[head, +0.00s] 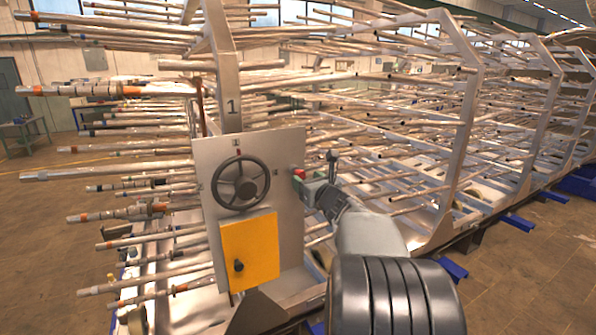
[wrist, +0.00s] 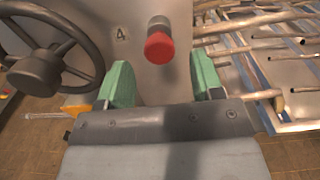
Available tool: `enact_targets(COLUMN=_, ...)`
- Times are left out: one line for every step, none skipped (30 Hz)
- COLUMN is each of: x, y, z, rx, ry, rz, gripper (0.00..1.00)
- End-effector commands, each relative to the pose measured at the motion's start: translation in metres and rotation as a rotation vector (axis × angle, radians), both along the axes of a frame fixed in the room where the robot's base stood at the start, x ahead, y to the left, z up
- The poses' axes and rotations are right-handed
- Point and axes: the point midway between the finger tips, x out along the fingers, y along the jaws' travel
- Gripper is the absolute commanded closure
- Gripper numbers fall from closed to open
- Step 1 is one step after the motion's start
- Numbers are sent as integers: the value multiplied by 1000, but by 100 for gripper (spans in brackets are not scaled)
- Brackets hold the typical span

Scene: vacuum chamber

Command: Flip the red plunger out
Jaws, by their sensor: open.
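The red plunger (head: 298,172) sticks out of the upright grey metal panel (head: 212,165), near its right edge. In the wrist view the plunger (wrist: 159,47) is a round red knob on a short metal stem, at the upper middle. My gripper (wrist: 161,66) is open, with one green finger to the left of the knob and one to the right. The knob shows between the fingers with gaps on both sides, and I see no contact. In the head view my gripper (head: 312,182) is just right of the plunger and partly covers the panel edge behind it.
A black handwheel (head: 241,183) is left of the plunger; it also shows in the wrist view (wrist: 36,72). A yellow plate (head: 262,245) with a black knob is below. Many metal pipes in a frame (head: 462,110) fill the space behind.

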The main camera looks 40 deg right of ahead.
Motion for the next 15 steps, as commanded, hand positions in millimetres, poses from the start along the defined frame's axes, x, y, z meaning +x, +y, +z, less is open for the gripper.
enact_targets(x=11, y=0, z=1, rx=2, ry=2, rz=3, gripper=40)
enact_targets(x=16, y=-1, z=2, rx=2, ry=2, rz=3, gripper=40)
enact_targets(x=22, y=-3, z=2, rx=1, ry=2, rz=2, gripper=40)
enact_targets(x=27, y=-3, z=2, rx=1, ry=2, rz=2, gripper=40)
enact_targets(x=31, y=-3, z=1, rx=1, ry=3, rz=3, gripper=40)
enact_targets(x=37, y=-4, z=1, rx=0, ry=2, rz=3, gripper=40)
enact_targets(x=40, y=-5, z=1, rx=0, ry=2, rz=2, gripper=40)
enact_targets(x=43, y=-5, z=1, rx=0, ry=1, rz=2, gripper=40)
enact_targets(x=47, y=-6, z=1, rx=-1, ry=1, rz=2, gripper=40)
enact_targets(x=50, y=-6, z=1, rx=0, ry=2, rz=2, gripper=40)
enact_targets(x=52, y=-6, z=1, rx=0, ry=2, rz=2, gripper=40)
enact_targets(x=55, y=-7, z=1, rx=-1, ry=1, rz=2, gripper=40)
enact_targets(x=57, y=-7, z=1, rx=-1, ry=1, rz=2, gripper=40)
enact_targets(x=58, y=-7, z=0, rx=-1, ry=1, rz=1, gripper=40)
enact_targets(x=60, y=-7, z=0, rx=-1, ry=1, rz=1, gripper=40)
